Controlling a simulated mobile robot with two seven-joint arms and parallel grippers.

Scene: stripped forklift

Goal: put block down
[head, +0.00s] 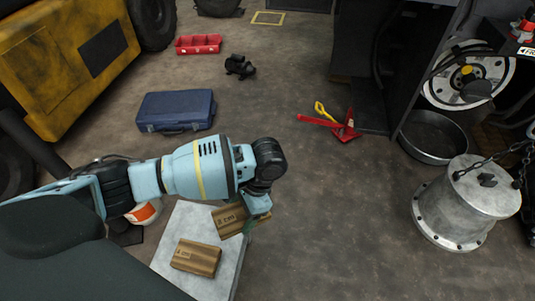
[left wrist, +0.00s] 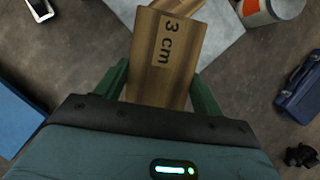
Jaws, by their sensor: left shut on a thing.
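My left gripper (head: 258,212) is shut on a wooden block (head: 229,219), which it holds at the right edge of a pale grey slab (head: 186,226). In the left wrist view the held block (left wrist: 165,60) is marked "3 cm" and sits between the two green fingers (left wrist: 163,88). I cannot tell whether the held block touches the slab. A second wooden block (head: 196,257) lies on the slab, left of and nearer than the held one. My right gripper is not in view.
A blue case (head: 176,111), a red tray (head: 198,44) and a red tool (head: 346,130) lie on the floor. A white and orange bucket (head: 143,213) stands beside the slab under my arm. A metal cylinder (head: 466,203) stands at right. The middle floor is clear.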

